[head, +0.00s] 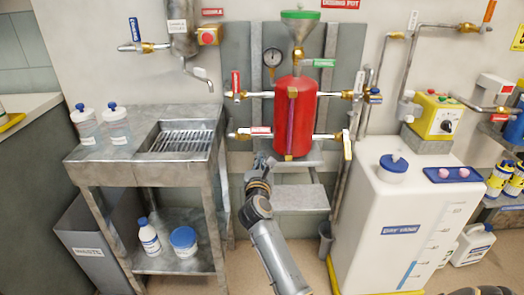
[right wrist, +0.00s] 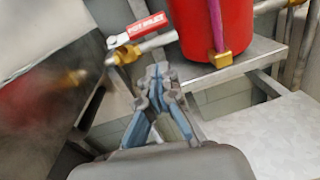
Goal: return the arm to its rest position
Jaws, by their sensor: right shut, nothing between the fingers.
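My right arm reaches up from the bottom middle of the head view, and its gripper (head: 264,160) is just left of the lower part of the red dosing pot (head: 295,118). In the right wrist view the gripper (right wrist: 158,72) is shut and empty, its fingertips together. It points toward the lower pipe with a red-and-white tagged valve handle (right wrist: 135,35); I cannot tell whether it touches anything. That lower left valve (head: 245,134) also shows in the head view. A small dark part at the bottom right edge of the head view may be my left arm; its gripper is not visible.
A metal sink bench (head: 110,150) with bottles stands on the left. A large white tank (head: 440,200) with a yellow pump box (head: 437,115) is on the right. A grey step (head: 301,198) sits below the pot. Floor shows between bench and tank.

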